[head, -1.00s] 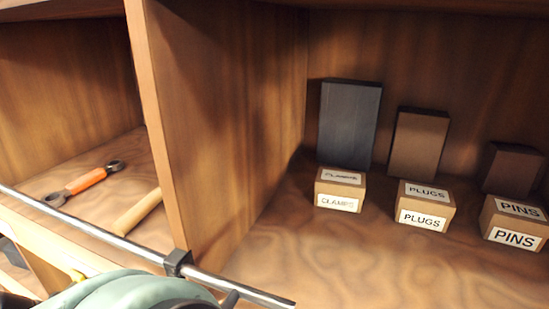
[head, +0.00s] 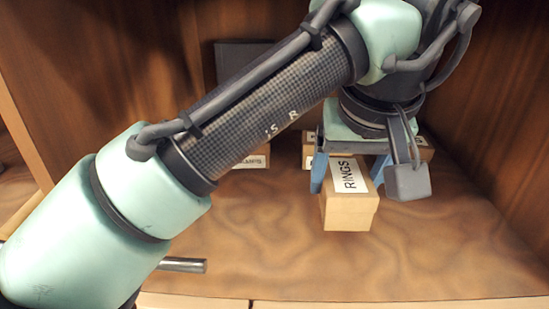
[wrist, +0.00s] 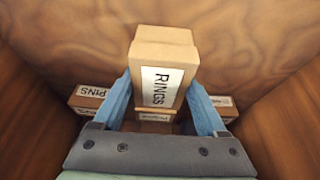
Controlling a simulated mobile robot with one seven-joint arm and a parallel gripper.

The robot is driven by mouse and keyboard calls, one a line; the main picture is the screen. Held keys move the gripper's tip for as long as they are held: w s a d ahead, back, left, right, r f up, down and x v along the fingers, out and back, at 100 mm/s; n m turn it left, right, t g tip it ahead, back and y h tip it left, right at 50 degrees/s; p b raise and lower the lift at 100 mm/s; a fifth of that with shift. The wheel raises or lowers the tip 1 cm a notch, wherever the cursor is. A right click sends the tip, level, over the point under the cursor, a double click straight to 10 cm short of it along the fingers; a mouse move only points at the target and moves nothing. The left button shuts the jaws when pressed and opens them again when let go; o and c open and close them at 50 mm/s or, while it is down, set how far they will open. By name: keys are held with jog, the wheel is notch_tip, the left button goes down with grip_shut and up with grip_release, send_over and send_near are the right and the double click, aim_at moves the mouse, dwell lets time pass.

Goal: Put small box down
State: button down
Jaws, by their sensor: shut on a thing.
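The small box labelled RINGS (head: 350,205) is a tan carton with a white label. My gripper (head: 345,170) has its blue fingers on both sides of it and is shut on it. In the wrist view the RINGS box (wrist: 162,60) sits between the two blue fingertips of my gripper (wrist: 160,98), its label turned sideways. The box is in front of the row of labelled boxes, over the wooden shelf floor (head: 290,260). I cannot tell whether its underside touches the shelf.
The CLAMPS box (head: 253,158) stands behind my arm, partly hidden. A PINS box (wrist: 88,98) and a box directly behind the RINGS box (wrist: 155,116) show in the wrist view. A dark block (head: 235,62) stands at the back. A metal rail (head: 183,265) runs at front left. The front shelf floor is clear.

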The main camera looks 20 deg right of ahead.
jog(key=shift+w+d, duration=0.15)
jog(key=shift+w, duration=0.15)
notch_tip(320, 180, down, 4)
jog(key=b, duration=0.3)
jog(key=shift+w+r, duration=0.15)
jog(key=shift+r, duration=0.1)
